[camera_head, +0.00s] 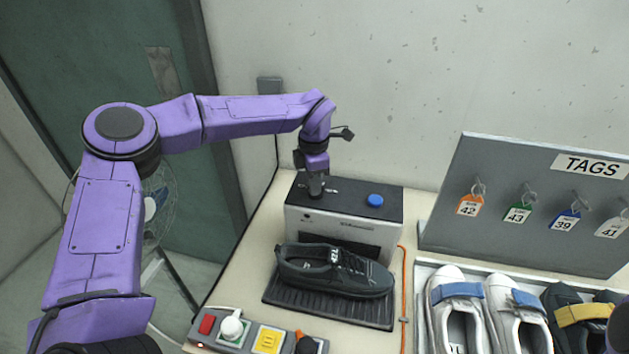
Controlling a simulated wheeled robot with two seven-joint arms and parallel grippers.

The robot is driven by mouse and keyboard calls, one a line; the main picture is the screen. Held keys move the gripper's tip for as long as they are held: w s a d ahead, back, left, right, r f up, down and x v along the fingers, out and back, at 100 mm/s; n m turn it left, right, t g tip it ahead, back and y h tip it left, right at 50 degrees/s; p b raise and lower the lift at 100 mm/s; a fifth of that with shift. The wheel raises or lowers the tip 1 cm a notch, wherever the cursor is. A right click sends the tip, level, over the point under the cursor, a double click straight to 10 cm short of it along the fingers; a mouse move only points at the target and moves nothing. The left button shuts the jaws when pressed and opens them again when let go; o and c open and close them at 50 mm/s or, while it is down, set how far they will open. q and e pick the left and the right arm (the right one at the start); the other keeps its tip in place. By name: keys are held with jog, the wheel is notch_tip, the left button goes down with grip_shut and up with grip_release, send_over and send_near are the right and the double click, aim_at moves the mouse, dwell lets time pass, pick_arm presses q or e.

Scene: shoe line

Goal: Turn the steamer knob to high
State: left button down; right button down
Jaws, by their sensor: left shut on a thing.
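The steamer (345,222) is a light grey box with a dark top, standing at the back of the bench. My left gripper (316,192) points down at the left part of its top and is shut on the steamer knob, which is mostly hidden under the fingers. The knob's pointer and its setting cannot be read. A blue button (375,200) sits on the steamer's top, right of the gripper. My right gripper is not in view.
A black shoe (334,270) lies on a dark ribbed tray (350,309) before the steamer. A control panel (234,342) is at the front left. A grey TAGS board (510,215) and a shoe box (421,300) stand right. An orange cable (403,290) runs between.

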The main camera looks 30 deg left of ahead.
pick_arm(q)
jog(key=shift+w+r, duration=0.1)
jog(key=shift+r, duration=0.05)
jog(key=c, duration=1.2)
grip_release()
jog(key=shift+o, duration=0.2)
jog(key=shift+r, duration=0.3)
notch_tip(320, 180, up, 10)
jog(key=b, duration=0.2)
jog(key=shift+f, duration=0.1)
jog(key=shift+d, duration=0.1)
